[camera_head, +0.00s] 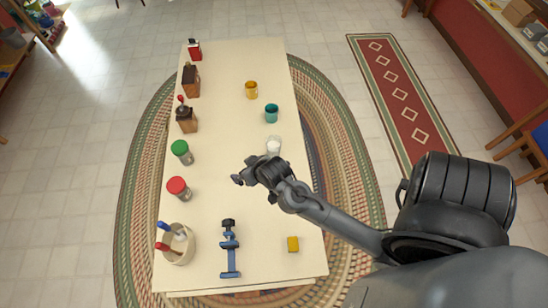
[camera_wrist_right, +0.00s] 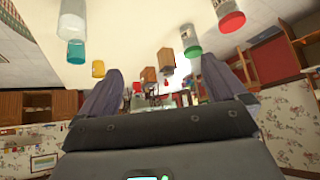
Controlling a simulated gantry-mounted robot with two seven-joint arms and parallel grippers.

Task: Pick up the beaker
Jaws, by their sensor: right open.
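A small whitish, clear-looking vessel, which I take as the beaker (camera_head: 273,146), stands upright on the right side of the long cream table (camera_head: 225,70). The beaker also shows at the upper left of the right wrist view (camera_wrist_right: 72,18), outside the space between the fingers. My right gripper (camera_head: 243,177) is over the middle of the table, below and left of the beaker in the head view. Its two fingers are spread and empty in the right wrist view (camera_wrist_right: 162,66). It appears apart from the beaker. My left gripper is out of view.
A teal cup (camera_head: 271,113) and a yellow cup (camera_head: 251,90) stand beyond the beaker.

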